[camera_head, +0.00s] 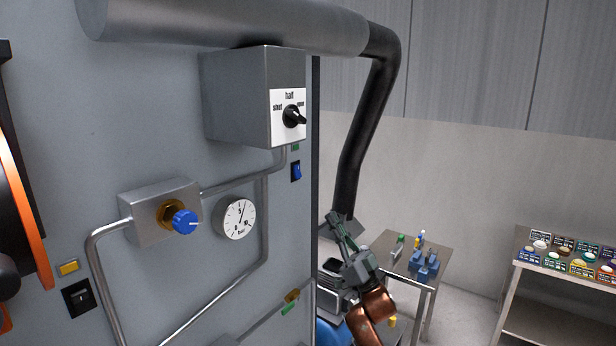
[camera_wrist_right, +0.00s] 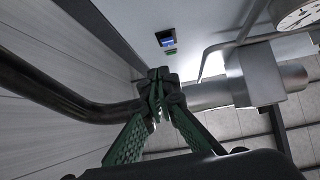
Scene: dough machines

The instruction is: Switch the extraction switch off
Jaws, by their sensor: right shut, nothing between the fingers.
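A blue rocker switch (camera_head: 296,171) sits on the grey panel near its right edge, under the grey box with the rotary knob. A small green label (camera_head: 295,147) is above it. No word reads on the switch, so I cannot tell its marking. It also shows in the right wrist view, as a blue switch in a dark frame (camera_wrist_right: 166,42). My right gripper (camera_head: 342,222) is shut and empty, right of the panel's edge and lower than the switch. In the wrist view its closed fingertips (camera_wrist_right: 158,82) are apart from the switch. My left gripper is not in view.
A damper box (camera_head: 235,95) has a black knob marked shut, half and open. A black hose (camera_head: 365,130) hangs beside my right gripper. A gauge (camera_head: 236,218), a blue knob (camera_head: 184,222) and a black switch (camera_head: 78,297) are on the panel. A small table (camera_head: 436,262) stands behind.

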